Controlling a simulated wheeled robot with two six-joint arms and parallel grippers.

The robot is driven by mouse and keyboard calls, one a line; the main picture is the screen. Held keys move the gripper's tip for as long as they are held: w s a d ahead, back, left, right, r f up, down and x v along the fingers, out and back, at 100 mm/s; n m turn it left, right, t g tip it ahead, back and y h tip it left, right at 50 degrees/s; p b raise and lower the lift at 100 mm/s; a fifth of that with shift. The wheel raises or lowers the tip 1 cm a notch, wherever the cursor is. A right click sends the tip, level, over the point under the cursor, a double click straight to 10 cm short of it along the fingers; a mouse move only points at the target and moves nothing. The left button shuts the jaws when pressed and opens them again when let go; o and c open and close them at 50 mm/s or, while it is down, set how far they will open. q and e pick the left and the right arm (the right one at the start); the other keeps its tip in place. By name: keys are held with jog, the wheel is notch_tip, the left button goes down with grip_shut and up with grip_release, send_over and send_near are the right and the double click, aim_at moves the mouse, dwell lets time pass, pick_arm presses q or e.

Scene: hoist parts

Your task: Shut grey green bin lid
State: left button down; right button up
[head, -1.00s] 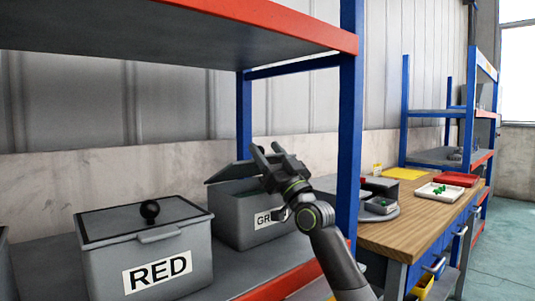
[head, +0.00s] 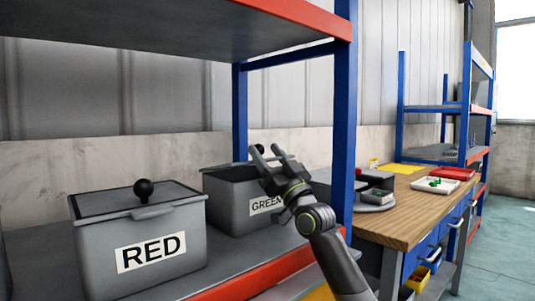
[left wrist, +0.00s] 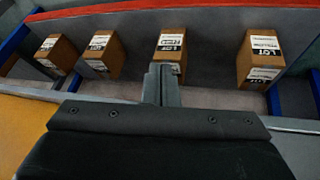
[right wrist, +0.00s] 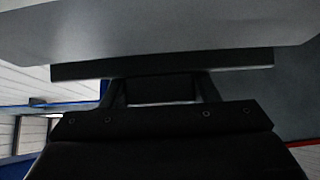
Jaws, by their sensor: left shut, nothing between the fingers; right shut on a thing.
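The grey bin labelled GREEN (head: 238,211) stands on the shelf at the middle of the head view. Its top looks dark, and I cannot clearly tell the lid's angle there. My right gripper (head: 267,153) is at the bin's upper right corner and hides part of it. In the right wrist view, the right gripper (right wrist: 163,88) is shut on a dark part under a wide dark bar (right wrist: 165,65), apparently the lid; the contact is hard to see. My left gripper (left wrist: 164,75) is shut and empty in the left wrist view, away from the bin.
A grey bin labelled RED (head: 150,250), lid shut, stands to the left. A blue post (head: 344,120) rises right of the green bin, and an upper shelf (head: 170,30) hangs above. A wooden workbench (head: 400,215) is to the right. Several LOT boxes (left wrist: 115,58) show in the left wrist view.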

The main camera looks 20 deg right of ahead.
pick_arm(q)
jog(key=shift+w+a+r+t+y, duration=0.15)
jog(key=shift+w+r+t, duration=0.15)
jog(key=shift+w+t, duration=0.25)
jog(key=shift+w+a+r+t+y, duration=0.1)
jog(key=shift+w+a+r+t, duration=0.2)
jog(key=shift+w, duration=0.5)
jog(key=shift+w+a+r+t+y, duration=0.15)
jog(key=shift+w+r+t, duration=0.25)
jog(key=shift+w, duration=0.25)
pick_arm(e)
jog(key=shift+d+f, duration=0.1)
jog(key=shift+f, duration=0.6)
pick_arm(q)
jog(key=shift+d, duration=0.1)
